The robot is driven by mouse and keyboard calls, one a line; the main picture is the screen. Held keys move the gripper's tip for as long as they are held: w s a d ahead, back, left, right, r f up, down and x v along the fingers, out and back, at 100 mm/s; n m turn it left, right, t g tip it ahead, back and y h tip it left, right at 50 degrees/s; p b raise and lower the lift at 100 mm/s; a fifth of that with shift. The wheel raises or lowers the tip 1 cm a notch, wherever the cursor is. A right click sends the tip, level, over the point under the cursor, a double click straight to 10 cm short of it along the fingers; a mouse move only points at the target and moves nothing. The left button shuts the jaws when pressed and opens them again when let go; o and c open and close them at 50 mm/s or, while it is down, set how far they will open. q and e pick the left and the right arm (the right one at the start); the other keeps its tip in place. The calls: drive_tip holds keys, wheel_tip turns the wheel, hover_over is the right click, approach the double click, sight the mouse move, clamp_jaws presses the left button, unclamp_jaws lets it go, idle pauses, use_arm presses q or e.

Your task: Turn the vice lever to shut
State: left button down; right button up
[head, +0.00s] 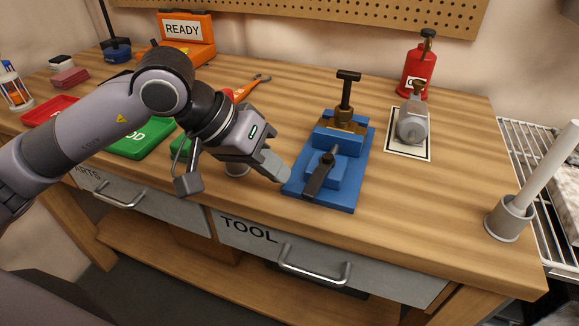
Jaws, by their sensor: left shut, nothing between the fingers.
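The blue vice (334,155) stands on the wooden workbench, right of the middle. Its dark lever (318,177) is on the near side and points down toward the bench's front edge, tilted a little. A black T-shaped handle (346,90) rises at the vice's far end. My left gripper (280,174) is shut and empty, with its fingertips just left of the vice base near the lever. I cannot tell whether the fingertips touch the base. My right gripper does not show.
A grey metal part (412,122) on a white mat and a red extinguisher (416,68) stand right of the vice. A grey cup with a white rod (509,218) stands at the right front. A green tray (140,139) lies left, partly behind my arm. The bench between vice and cup is clear.

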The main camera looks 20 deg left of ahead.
sight(319, 176)
use_arm(q)
drive_tip(key=shift+s+d+r, duration=0.15)
drive_tip(key=shift+d, duration=1.25)
